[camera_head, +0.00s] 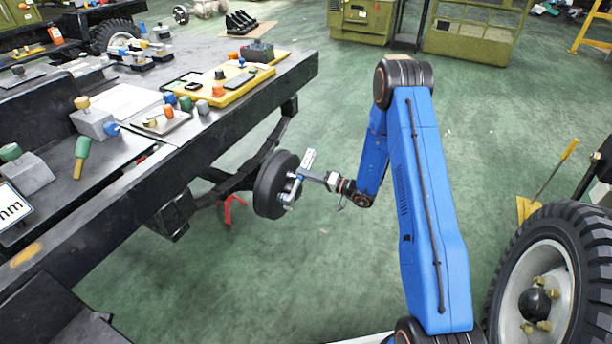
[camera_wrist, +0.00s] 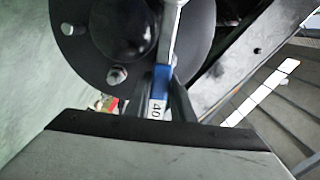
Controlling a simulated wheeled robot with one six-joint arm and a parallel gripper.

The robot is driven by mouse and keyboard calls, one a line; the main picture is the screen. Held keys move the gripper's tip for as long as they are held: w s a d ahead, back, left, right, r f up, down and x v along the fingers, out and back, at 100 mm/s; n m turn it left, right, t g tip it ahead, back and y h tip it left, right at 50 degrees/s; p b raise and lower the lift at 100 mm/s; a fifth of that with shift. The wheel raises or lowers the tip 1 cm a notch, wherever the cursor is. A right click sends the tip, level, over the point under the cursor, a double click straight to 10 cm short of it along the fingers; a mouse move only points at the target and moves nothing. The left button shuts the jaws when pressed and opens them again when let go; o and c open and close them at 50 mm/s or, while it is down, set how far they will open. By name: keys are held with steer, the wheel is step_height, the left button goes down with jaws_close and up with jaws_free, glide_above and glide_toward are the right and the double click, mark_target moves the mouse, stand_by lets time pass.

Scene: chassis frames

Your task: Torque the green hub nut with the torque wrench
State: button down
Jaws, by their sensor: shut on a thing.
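My gripper (camera_head: 327,179) reaches in from the right, beside the black round hub (camera_head: 268,187) under the bench-like chassis frame. It is shut on the torque wrench (camera_head: 294,185), a silver and blue tool with a white label. In the wrist view the wrench (camera_wrist: 162,75) runs upward across the right part of the hub face (camera_wrist: 95,68), and its label reads 40. A silver nut or stud (camera_wrist: 117,75) shows left of the wrench, and another (camera_wrist: 68,29) at upper left. I cannot make out a green nut. The wrench's working end is cut off above in the wrist view.
The chassis frame (camera_head: 225,115) runs diagonally at left, carrying a yellow tray (camera_head: 232,92) and several coloured pegs and blocks. A big tyre (camera_head: 572,250) stands at lower right, near a yellow-handled shovel (camera_head: 550,180). Green floor is open behind the arm.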

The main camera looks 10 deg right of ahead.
steer(key=shift+w+a, duration=0.35)
steer(key=shift+a, duration=0.1)
stand_by(1.4)
stand_by(0.4)
